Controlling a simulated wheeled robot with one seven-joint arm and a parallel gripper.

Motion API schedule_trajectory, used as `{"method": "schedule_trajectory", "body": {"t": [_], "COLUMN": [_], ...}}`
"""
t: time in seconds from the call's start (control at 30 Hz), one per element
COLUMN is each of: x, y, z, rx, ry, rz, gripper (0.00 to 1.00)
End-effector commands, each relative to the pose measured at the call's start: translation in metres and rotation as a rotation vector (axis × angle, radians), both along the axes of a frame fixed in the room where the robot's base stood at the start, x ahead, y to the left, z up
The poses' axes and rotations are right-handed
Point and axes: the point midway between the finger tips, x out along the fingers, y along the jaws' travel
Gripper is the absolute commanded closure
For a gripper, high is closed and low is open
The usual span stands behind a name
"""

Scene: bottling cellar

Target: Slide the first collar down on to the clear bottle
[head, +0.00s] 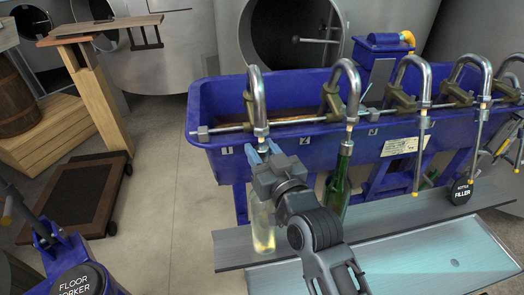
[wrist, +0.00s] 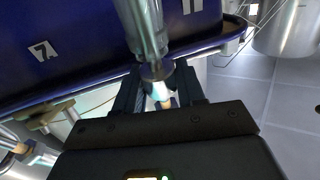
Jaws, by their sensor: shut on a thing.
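The clear bottle (head: 263,232), with pale yellowish liquid low in it, stands upright on the grey shelf under the first curved spout (head: 256,90). My gripper (head: 264,150) is at the lower end of that spout, its blue fingertips on either side of it. It hides the bottle's neck and mouth. In the wrist view, my fingers (wrist: 158,88) close around the lower rim of the metal collar (wrist: 146,38), with a pale bit showing between them. Whether the collar touches the bottle cannot be seen.
A green bottle (head: 339,190) stands close on the right, under the second spout. The blue trough (head: 215,100) with its row of spouts is just behind. The grey shelf (head: 232,248) runs along the front. Open floor (head: 185,200) lies to the left.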

Motion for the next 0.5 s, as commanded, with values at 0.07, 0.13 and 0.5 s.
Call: {"method": "schedule_trajectory", "body": {"t": [0.07, 0.13, 0.5], "x": [-0.0012, -0.002, -0.0028], "y": [-0.0005, -0.0006, -0.0009], "z": [-0.0113, -0.0159, -0.0165], "rx": [0.0, 0.0, -0.001], "ry": [0.0, 0.0, 0.003], "rz": [0.0, 0.0, 0.001], "gripper": [0.71, 0.71, 0.6]}}
